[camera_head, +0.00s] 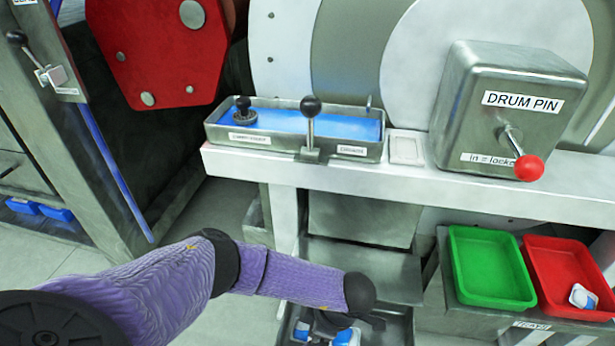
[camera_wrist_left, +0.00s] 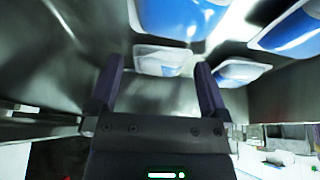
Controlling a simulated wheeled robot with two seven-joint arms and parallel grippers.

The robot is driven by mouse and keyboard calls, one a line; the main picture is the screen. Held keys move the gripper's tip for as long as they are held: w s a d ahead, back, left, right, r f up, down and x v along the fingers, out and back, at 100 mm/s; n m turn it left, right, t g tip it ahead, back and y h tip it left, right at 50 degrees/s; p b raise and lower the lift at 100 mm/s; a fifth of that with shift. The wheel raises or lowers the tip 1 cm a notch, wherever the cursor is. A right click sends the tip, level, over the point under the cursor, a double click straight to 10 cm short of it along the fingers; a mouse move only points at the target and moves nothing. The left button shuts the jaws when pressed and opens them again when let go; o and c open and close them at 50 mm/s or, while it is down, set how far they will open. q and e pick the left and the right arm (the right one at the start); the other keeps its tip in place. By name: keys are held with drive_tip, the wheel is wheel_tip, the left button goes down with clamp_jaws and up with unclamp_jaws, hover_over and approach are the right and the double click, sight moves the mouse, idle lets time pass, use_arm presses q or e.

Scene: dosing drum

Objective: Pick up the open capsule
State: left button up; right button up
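My left arm reaches down to a metal bin (camera_head: 395,325) at the bottom of the head view. Blue-and-white capsules (camera_head: 345,336) lie in it, partly hidden by my arm. In the left wrist view my left gripper (camera_wrist_left: 157,70) is open, its two dark fingers apart with nothing clamped. Larger-looking capsules show at the top (camera_wrist_left: 180,15) and right (camera_wrist_left: 240,72). My right gripper is not in view.
A green tray (camera_head: 490,268) is empty; a red tray (camera_head: 550,265) beside it holds a white-and-blue capsule (camera_head: 583,297). Above, a white ledge (camera_head: 400,182) carries a blue-lined trough (camera_head: 270,122) and the drum pin box (camera_head: 510,90). Metal walls enclose the gripper closely.

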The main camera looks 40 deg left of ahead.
use_arm(q)
drive_tip(key=c, duration=0.6)
